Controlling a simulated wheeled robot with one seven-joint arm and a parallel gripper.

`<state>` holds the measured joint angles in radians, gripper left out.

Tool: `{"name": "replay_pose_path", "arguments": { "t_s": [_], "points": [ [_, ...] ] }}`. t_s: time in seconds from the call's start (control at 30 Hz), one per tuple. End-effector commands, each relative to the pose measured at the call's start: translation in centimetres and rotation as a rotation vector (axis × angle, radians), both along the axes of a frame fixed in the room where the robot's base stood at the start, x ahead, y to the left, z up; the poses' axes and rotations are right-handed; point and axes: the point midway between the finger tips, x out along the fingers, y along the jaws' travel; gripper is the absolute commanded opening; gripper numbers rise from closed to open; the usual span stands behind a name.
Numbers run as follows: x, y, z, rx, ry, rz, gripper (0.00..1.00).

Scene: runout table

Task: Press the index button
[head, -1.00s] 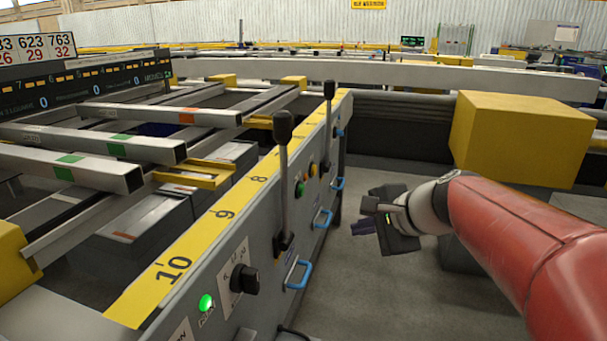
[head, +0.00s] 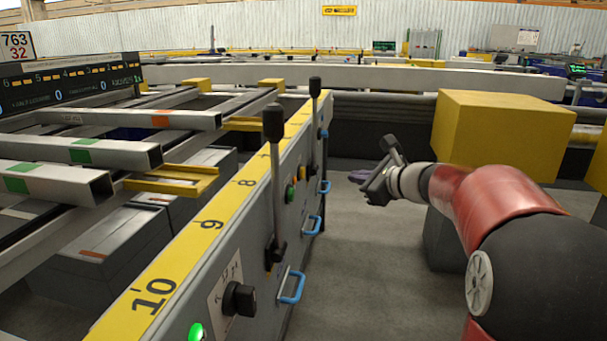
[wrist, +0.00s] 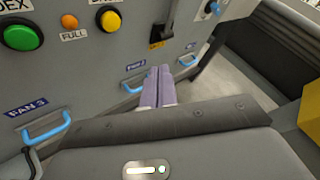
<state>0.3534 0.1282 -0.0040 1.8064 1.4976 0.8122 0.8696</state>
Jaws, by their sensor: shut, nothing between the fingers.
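The index button is the green round button (wrist: 20,36) at the upper left of the wrist view, under a partly cut-off label ending in "DEX". In the head view it is a small green button (head: 290,193) on the grey side panel, beyond the nearest lever. My gripper (wrist: 158,70) shows two purple fingers shut together with nothing between them. In the wrist view the fingertips are to the right of and below the button, apart from it. In the head view my gripper (head: 360,177) is out over the floor, right of the panel.
Blue handles (head: 291,286) and black-knobbed levers (head: 273,122) stick out from the panel. A yellow box (head: 500,130) stands right. Floor between is clear.

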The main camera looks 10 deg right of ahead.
Motion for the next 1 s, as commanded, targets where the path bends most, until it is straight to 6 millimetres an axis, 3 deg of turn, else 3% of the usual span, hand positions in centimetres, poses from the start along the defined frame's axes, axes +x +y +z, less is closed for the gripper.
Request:
{"name": "replay_pose_path", "arguments": {
  "t_s": [0.17, 0.7, 1.0],
  "points": [
    [0.3, 1.1, 0.0, -0.001, 0.000, 0.004, 0.00],
    [2.4, 7.6, 0.0, -0.002, -0.001, 0.004, 0.00],
    [2.7, 8.4, 0.0, -0.002, 0.000, 0.002, 0.00]
  ]
}}
